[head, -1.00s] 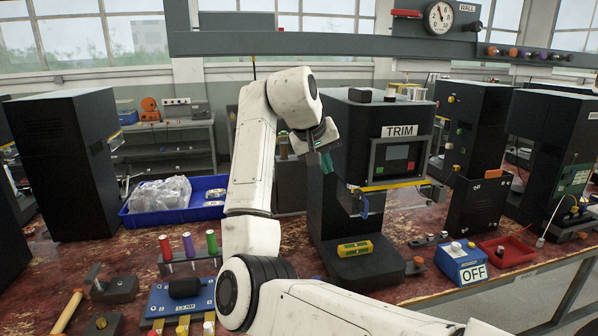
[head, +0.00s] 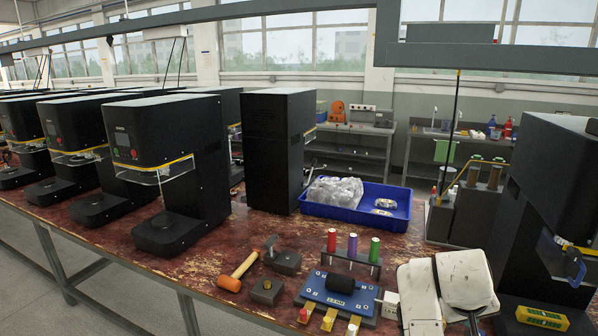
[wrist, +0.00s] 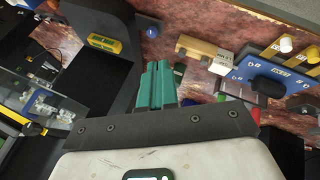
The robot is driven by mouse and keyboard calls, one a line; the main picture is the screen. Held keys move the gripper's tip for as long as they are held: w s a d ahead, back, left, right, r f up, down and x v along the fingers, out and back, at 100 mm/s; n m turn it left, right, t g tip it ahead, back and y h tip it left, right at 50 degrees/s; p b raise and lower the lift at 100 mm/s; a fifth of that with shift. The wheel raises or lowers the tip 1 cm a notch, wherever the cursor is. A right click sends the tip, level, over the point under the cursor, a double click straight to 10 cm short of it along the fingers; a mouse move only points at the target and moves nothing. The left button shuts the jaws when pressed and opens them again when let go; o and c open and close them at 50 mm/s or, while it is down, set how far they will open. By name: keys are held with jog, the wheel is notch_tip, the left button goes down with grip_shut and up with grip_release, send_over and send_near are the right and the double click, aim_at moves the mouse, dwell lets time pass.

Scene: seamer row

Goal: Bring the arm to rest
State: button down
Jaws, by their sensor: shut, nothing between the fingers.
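My arm (head: 445,285) shows at the lower right of the head view as white, scuffed links, folded low over the front of the workbench (head: 225,265). My gripper (wrist: 155,86) shows in the wrist view as two teal fingers side by side, shut with nothing between them. It hangs above the bench, apart from the things below. In the head view the fingers are hidden or cut off by the lower edge.
A black machine (head: 560,190) with a yellow block (head: 541,317) on its base stands right of my arm. A blue fixture (head: 340,297), a rack of coloured-handled tools (head: 352,262) and a hammer (head: 240,270) lie to its left. A blue tray (head: 345,215) is behind.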

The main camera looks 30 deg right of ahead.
jog(key=s+a+f+n+y, duration=0.2)
jog(key=s+a+f+y, duration=0.1)
jog(key=s+a+f, duration=0.6)
jog(key=s+a+f+n+y, duration=0.3)
jog(key=s+a+f, duration=0.6)
jog(key=a, duration=0.6)
jog(key=shift+a+f+n+y, duration=0.3)
jog(key=shift+a+f, duration=0.05)
jog(key=shift+f, duration=0.2)
jog(key=shift+s+d, duration=0.1)
jog(key=shift+s, duration=0.05)
